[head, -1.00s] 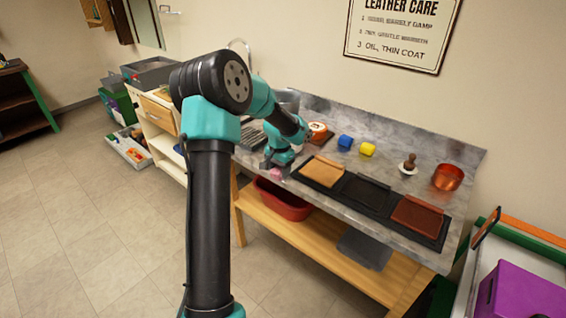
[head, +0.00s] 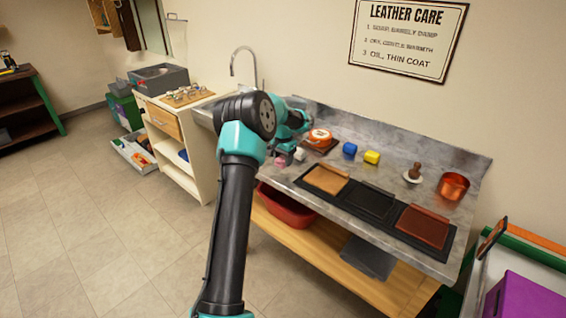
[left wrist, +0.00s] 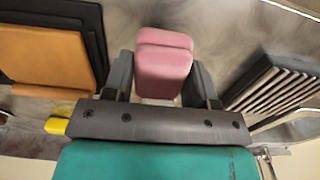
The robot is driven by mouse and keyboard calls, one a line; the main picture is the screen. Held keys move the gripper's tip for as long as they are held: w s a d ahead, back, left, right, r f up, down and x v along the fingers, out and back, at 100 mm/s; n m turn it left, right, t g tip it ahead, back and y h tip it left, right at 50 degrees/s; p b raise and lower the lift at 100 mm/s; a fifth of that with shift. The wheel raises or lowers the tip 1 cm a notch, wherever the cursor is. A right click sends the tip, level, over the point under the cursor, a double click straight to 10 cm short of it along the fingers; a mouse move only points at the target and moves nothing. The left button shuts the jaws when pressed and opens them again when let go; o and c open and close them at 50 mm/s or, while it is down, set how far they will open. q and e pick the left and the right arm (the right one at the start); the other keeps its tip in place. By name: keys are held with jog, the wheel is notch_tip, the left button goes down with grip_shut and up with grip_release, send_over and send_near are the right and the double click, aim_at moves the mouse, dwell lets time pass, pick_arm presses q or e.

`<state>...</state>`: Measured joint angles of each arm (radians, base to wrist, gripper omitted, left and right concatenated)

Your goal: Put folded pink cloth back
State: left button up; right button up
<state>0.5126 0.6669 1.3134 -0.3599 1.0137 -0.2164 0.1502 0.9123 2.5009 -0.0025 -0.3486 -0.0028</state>
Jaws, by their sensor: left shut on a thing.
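The folded pink cloth (head: 281,161) is at the left part of the grey counter, small in the head view. In the left wrist view the folded pink cloth (left wrist: 163,65) fills the space between the two dark fingers. My left gripper (left wrist: 160,85) is shut on it. In the head view my left gripper (head: 283,154) is partly hidden by its own arm. I cannot tell whether the cloth touches the counter. My right gripper is in neither view.
A tan leather panel (head: 326,178) lies on a dark mat, with black and brown panels to its right. A dark ribbed rack (left wrist: 270,85) lies near the gripper.

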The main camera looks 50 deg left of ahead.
aim_at(283, 161)
pick_arm(q)
jog(key=shift+w+a+f, duration=0.15)
jog(key=shift+w+a, duration=0.9)
jog(key=shift+a, duration=0.15)
jog(key=shift+f, duration=1.75)
jog(key=shift+f, duration=0.2)
jog(key=o, duration=0.9)
jog(key=shift+r, duration=0.2)
notch_tip(283, 161, up, 12)
